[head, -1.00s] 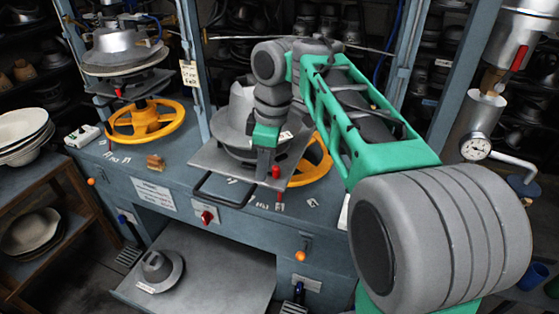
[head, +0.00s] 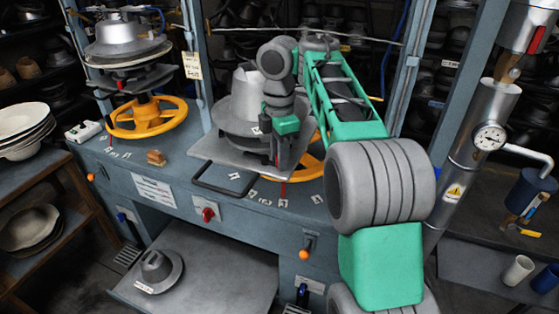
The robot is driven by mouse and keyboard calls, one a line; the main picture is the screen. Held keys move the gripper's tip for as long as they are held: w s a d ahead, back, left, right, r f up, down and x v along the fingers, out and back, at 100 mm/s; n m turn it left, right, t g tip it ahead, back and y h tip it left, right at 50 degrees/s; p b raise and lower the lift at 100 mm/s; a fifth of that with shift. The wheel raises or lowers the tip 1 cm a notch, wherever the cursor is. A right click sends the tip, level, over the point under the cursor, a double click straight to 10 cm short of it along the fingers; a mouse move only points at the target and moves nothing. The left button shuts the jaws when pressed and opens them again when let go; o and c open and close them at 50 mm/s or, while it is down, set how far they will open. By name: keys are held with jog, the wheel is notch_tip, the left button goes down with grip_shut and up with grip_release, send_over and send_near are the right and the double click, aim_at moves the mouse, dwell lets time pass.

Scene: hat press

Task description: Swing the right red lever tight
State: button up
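The right press carries a grey hat form (head: 245,100) on a flat plate (head: 215,152) with a dark front handle. My gripper (head: 281,163) points down at the right front corner of this plate. It overlaps the spot where a red lever knob showed earlier, and hides most of that lever. A thin red piece (head: 283,190) shows just below the fingers; I cannot tell whether it is part of the lever. The finger gap is too small to read, and contact cannot be made out.
A yellow handwheel (head: 308,168) sits behind my gripper. The left press has its own yellow wheel (head: 146,118). A red knob (head: 208,214) and an orange-tipped lever (head: 305,250) are on the bench front. A gauge (head: 490,137) is on the right pipe. A lower shelf (head: 205,275) holds a hat.

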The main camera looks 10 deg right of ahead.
aim_at(269, 173)
grip_shut()
dwell(0.6)
jog(key=m, duration=0.2)
jog(key=shift+s+a+m+b, duration=0.35)
jog(key=shift+m+b, duration=0.05)
jog(key=m, duration=0.1)
jog(key=a+m, duration=0.1)
jog(key=m, duration=0.1)
jog(key=shift+s+b, duration=0.3)
jog(key=shift+s, duration=0.05)
jog(key=m, duration=0.2)
jog(key=a+m, duration=0.1)
jog(key=m, duration=0.1)
jog(key=shift+s+a, duration=0.1)
jog(key=shift+a, duration=0.05)
jog(key=shift+a+m, duration=0.2)
jog(key=shift+m, duration=0.45)
jog(key=shift+a+m, duration=0.2)
jog(key=shift+m, duration=0.45)
